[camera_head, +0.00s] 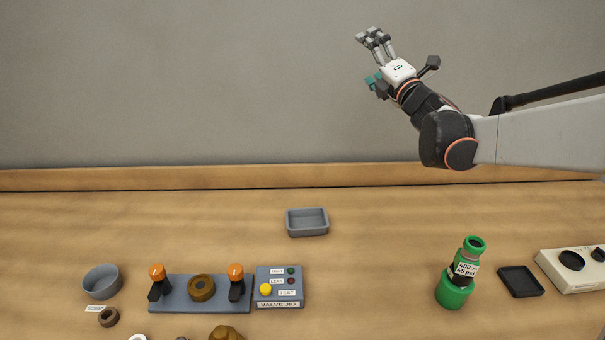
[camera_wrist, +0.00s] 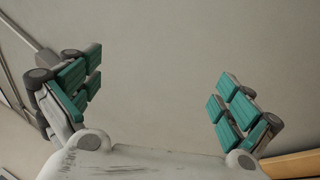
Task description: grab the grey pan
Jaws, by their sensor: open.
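A shallow grey rectangular pan (camera_head: 307,233) sits on the wooden table near the middle, toward the back edge. It looks empty. A round grey dish (camera_head: 102,284) stands at the far left of the table. My gripper (camera_head: 371,60) is raised high in front of the wall, well above the pan and a little to its right in the head view. In the wrist view my gripper (camera_wrist: 155,97) shows its teal-padded fingers spread wide, with only wall between them. Neither the pan nor the dish shows in the wrist view.
A valve panel with orange-topped levers (camera_head: 187,300) and a grey box labelled VALVE (camera_head: 279,287) stand in front of the pan. A green bottle (camera_head: 455,292), a black tray (camera_head: 520,282) and a white box (camera_head: 580,268) stand at the right.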

